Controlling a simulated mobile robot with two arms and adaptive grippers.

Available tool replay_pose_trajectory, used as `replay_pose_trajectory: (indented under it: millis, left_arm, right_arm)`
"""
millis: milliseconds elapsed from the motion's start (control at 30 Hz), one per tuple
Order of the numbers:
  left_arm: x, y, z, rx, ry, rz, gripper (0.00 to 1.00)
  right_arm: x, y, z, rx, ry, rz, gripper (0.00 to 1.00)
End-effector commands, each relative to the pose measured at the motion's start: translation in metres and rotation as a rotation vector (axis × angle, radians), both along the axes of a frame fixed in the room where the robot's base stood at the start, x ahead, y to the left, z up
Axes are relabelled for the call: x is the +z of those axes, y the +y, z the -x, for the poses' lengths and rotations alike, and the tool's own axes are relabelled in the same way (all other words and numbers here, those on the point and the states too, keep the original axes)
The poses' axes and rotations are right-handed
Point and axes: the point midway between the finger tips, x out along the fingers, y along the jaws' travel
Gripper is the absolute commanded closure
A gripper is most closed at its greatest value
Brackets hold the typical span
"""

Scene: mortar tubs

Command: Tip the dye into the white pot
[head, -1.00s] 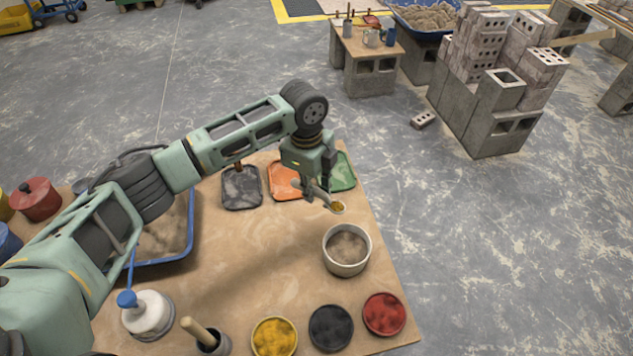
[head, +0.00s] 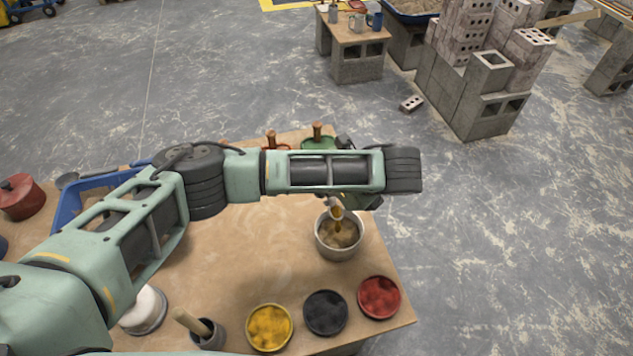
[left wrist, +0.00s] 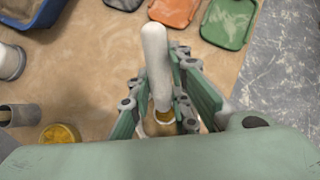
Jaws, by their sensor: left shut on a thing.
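The white pot (head: 340,257) stands on the right part of the table, with grey-brown material inside and yellow on top of it. My left gripper (head: 352,200) is over the pot's far side, partly hidden by my arm. It is shut on the pale handle of a small scoop, which shows in the left wrist view (left wrist: 155,62). The scoop's cup (head: 335,210) is tilted over the pot, and yellow dye runs down from it into the pot. The tub of yellow dye (head: 269,327) stands at the table's front. My right gripper is not in view.
A black tub (head: 325,312) and a red tub (head: 379,297) stand right of the yellow one. A grey cup with a wooden handle (head: 207,333) is at its left. Orange (left wrist: 174,10) and green (left wrist: 229,22) trays lie at the far edge. The table's middle is clear.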

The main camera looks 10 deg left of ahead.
Motion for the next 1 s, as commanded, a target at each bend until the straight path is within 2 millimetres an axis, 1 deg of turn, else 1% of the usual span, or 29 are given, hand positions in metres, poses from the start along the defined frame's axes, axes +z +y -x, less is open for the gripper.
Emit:
replay_pose_trajectory:
  millis: [33,67,100,200,333,400,600,1000]
  left_arm:
    - [0.001,-0.009,0.005,-0.005,-0.040,-0.051,1.00]
    - [0.002,-0.012,0.007,-0.005,-0.067,-0.083,1.00]
    - [0.008,-0.014,0.009,-0.002,-0.089,-0.121,1.00]
    - [0.008,-0.020,0.015,0.000,-0.150,-0.199,1.00]
    - [0.008,-0.027,0.020,0.000,-0.207,-0.269,1.00]
    - [0.004,-0.028,0.021,0.003,-0.224,-0.295,1.00]
    - [0.003,-0.032,0.024,0.003,-0.262,-0.340,1.00]
    - [0.002,-0.033,0.025,0.002,-0.268,-0.349,1.00]
  right_arm:
    - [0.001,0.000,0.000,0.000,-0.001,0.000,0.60]
    - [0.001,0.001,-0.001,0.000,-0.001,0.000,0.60]
    - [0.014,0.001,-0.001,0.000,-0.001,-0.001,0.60]
    - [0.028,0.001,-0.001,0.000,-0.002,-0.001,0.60]
    - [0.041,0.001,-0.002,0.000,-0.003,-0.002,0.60]
    - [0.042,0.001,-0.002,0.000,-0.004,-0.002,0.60]
    - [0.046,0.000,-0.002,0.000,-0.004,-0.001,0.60]
    - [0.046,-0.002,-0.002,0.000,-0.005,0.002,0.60]
